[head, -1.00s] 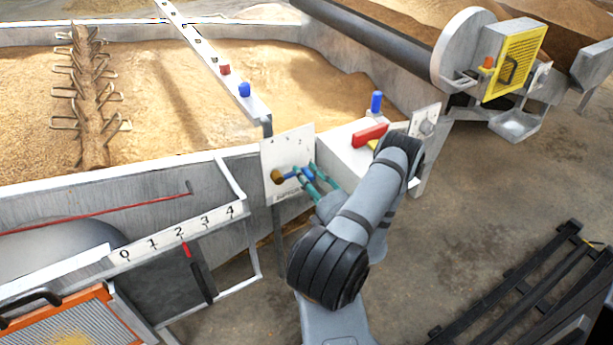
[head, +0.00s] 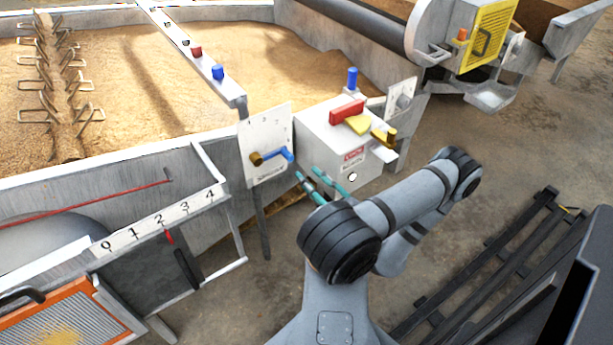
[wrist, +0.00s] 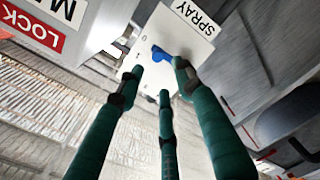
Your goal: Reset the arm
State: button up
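My gripper (head: 308,173) has teal fingers. In the head view it hangs in front of the machine, below and right of the spray panel's blue-ended lever (head: 288,155), with a gap between them. In the wrist view my gripper (wrist: 158,72) has its fingers spread, with nothing held between them. The white spray panel (wrist: 193,33) and its blue lever (wrist: 160,53) show beyond the fingertips. In the head view the panel (head: 267,128) stands upright at the bin's corner. My arm bends out to the right.
A white control box (head: 325,140) with red, yellow and blue parts stands right beside the panel. The numbered scale rail (head: 160,220) is at the left, and the grain bin (head: 130,100) is behind. A dark slatted rack (head: 480,260) lies at the right. Bare floor lies between.

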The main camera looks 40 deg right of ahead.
aim_at(291, 159)
jog(key=w, duration=0.4)
jog(key=w+d, duration=0.1)
jog(key=w, duration=0.3)
jog(key=w+d, duration=0.1)
jog(key=w, duration=0.2)
jog(key=shift+w+d, duration=0.1)
jog(key=shift+w, duration=0.3)
jog(key=shift+d, duration=0.15)
jog(key=shift+r, duration=0.1)
